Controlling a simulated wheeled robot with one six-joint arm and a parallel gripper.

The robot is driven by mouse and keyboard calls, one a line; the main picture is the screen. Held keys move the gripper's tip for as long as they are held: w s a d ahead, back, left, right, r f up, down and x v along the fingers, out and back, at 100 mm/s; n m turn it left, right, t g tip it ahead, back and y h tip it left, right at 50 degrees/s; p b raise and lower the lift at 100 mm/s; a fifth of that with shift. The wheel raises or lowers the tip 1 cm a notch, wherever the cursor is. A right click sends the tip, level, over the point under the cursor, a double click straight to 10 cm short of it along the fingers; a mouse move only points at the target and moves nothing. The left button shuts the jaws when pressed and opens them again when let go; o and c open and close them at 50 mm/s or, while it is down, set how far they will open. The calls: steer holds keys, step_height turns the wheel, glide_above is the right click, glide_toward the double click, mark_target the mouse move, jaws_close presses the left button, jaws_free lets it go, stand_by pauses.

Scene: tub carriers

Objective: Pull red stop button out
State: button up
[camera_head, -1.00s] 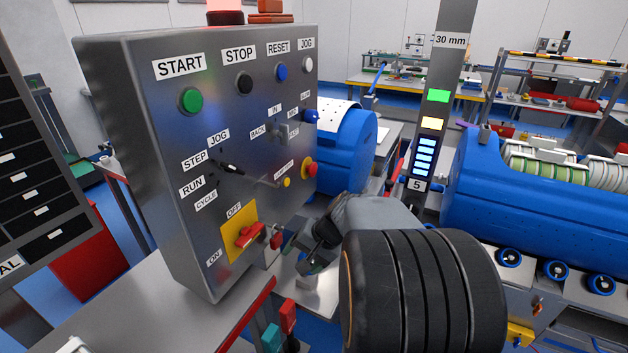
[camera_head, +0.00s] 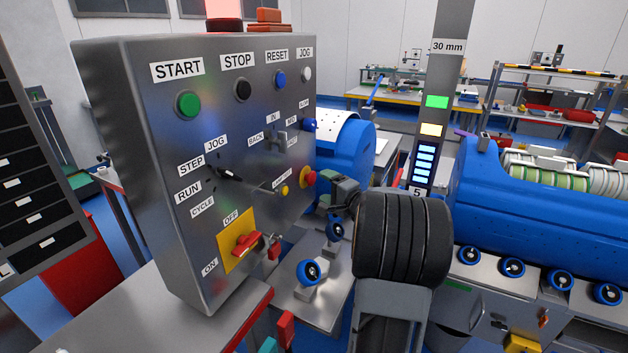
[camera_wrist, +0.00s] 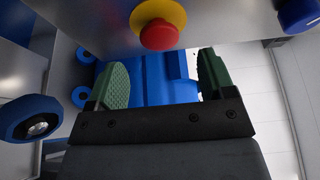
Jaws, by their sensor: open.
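The red stop button (camera_head: 306,178) with its yellow collar sits near the right edge of the grey control panel (camera_head: 150,130). In the wrist view the red button (camera_wrist: 159,35) shows at top centre, its round face toward the camera. My gripper (camera_head: 325,187) is beside the panel's right edge, close to the button. In the wrist view my gripper (camera_wrist: 163,78) has its two green-padded fingers spread apart with nothing between them. The button lies above the gap between the fingers in that picture. Whether a finger touches it cannot be told.
A blue knob (camera_wrist: 298,14) stands out from the panel to the right of the button in the wrist view. A yellow-plated red rotary switch (camera_head: 245,243) is lower on the panel. Blue wheels (camera_head: 309,272) and a blue tub (camera_head: 345,160) are close by.

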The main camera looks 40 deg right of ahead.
mark_target(313, 180)
steer(key=shift+w+a+p, duration=0.15)
steer(key=shift+w+p, duration=0.15)
steer(key=shift+w, duration=1.2)
steer(key=shift+w+a+p, duration=0.15)
steer(key=shift+w+p, duration=0.15)
steer(key=shift+w, duration=1.15)
steer(key=c, duration=1.3)
